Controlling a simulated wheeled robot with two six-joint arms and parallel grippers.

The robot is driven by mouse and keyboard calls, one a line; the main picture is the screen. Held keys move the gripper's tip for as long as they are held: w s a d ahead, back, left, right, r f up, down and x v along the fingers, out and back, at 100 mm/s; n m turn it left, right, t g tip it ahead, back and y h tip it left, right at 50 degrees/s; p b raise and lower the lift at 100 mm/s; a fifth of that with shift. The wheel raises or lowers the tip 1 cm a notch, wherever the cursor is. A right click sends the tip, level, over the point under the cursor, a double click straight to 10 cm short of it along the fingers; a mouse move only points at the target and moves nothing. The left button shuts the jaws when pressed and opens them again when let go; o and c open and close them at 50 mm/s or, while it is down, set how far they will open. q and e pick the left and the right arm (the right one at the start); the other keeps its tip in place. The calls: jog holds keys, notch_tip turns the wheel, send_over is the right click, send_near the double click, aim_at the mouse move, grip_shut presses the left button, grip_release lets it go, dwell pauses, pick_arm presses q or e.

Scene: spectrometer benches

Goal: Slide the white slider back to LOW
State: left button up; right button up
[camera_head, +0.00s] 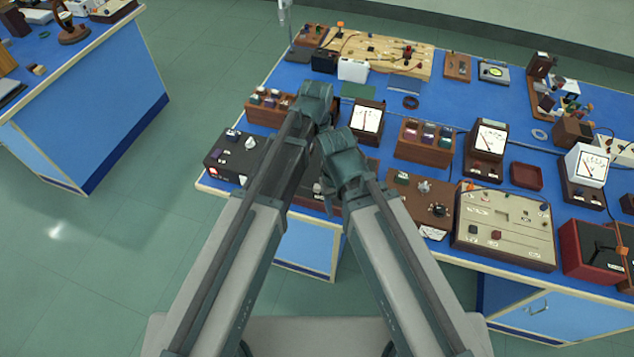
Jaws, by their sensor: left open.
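I cannot single out the white slider or a LOW mark for certain at this size. A beige control panel (480,225) with small knobs, slots and white labels lies near the front edge of the bench, right of my arms. A dark box (219,162) with white and red parts on it sits at the front left corner, partly behind my left arm. My left gripper (326,193) is open, low between my two arms and mostly hidden by them, and it appears empty. My right gripper is not visible behind its arm.
The blue bench (437,91) carries several meters, wooden boxes and a wooden board (365,48). A brown box with knobs (415,200) stands just right of my right arm. Another blue bench (105,95) stands at the left, with open floor between.

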aim_at(317, 186)
pick_arm(q)
jog(key=f+b, duration=1.3)
jog(key=b, duration=0.1)
jog(key=shift+w+d+f, duration=0.15)
jog(key=shift+w+f, duration=0.2)
jog(key=shift+f, duration=0.05)
jog(key=shift+r, duration=0.1)
jog(key=shift+c, duration=0.3)
grip_shut()
dwell(0.8)
